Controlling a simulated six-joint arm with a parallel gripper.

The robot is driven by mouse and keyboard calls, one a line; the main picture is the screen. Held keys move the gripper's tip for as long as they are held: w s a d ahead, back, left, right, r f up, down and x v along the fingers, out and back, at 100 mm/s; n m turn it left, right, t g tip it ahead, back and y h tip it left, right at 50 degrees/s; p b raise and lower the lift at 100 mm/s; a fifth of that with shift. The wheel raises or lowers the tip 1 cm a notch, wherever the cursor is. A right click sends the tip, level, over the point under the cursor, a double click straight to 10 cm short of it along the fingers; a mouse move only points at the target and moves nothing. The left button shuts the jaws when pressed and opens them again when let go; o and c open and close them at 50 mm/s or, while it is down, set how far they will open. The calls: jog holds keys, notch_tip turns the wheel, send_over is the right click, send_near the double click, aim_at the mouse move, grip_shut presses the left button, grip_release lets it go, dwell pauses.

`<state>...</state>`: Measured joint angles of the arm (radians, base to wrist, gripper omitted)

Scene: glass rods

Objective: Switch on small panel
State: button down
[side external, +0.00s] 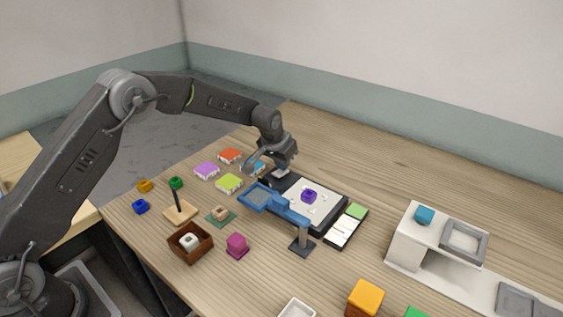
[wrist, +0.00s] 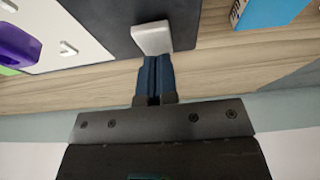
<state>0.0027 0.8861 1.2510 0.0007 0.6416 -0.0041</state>
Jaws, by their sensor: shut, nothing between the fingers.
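A large dark panel (side external: 334,202) lies mid-table with a white board on it and a purple block (side external: 309,196) on the board. A white knob or switch piece (wrist: 152,38) sits at the panel's far end. My gripper (wrist: 154,62) is shut and empty, its blue-tinted fingertips right at the edge of this white piece; I cannot tell whether they touch. In the side view my gripper (side external: 281,169) is low over that end. A smaller dark panel (side external: 344,232) with white tiles and a green square (side external: 357,211) lies beside the large one, to its right.
A blue frame on a stand (side external: 291,215) leans close by the large panel. Coloured blocks, including lime (side external: 229,183) and purple (side external: 206,170), lie left of my gripper; a blue one (wrist: 268,12) is near it. A white shelf (side external: 407,249) stands right. The table behind is clear.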

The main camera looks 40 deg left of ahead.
jog(key=shift+s+f, duration=0.3)
jog(key=shift+f, duration=0.1)
jog(key=shift+s, duration=0.75)
jog(key=shift+r, duration=0.1)
jog(key=w+v, duration=0.1)
jog(key=v, duration=1.3)
jog(key=shift+r, duration=0.3)
